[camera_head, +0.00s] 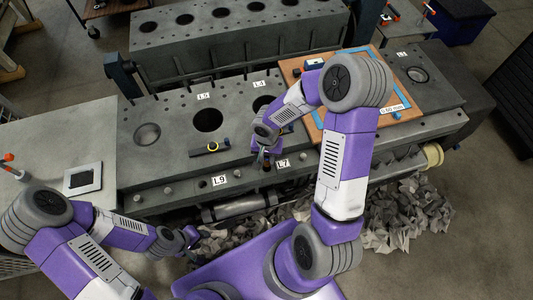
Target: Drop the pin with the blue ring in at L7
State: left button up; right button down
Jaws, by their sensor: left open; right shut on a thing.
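My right gripper (263,155) is over the front edge of the grey engine block (165,177), just left of the white L7 label (283,163). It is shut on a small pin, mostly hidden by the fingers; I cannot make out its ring. A dark opening or pin end (267,166) shows right below the fingertips; I cannot tell which. A dark pin with a yellow ring (210,149) lies on the block to the left of this gripper. My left gripper (190,238) is open and empty, low in front of the block.
The L9 label (220,180) marks another spot on the front edge. Large bores (208,120) open in the block top. A wooden board with blue edging (313,118) lies at right, behind my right arm. Crumpled grey material (405,215) lies in front. A bench (45,140) stands at left.

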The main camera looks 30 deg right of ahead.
aim_at(267, 164)
notch_tip(267, 164, down, 2)
jog(key=shift+b, duration=0.95)
jog(key=shift+w, duration=0.1)
jog(key=shift+b, duration=0.3)
jog(key=shift+b, duration=0.4)
jog(key=shift+f+b, duration=1.7)
jog(key=shift+b, duration=0.3)
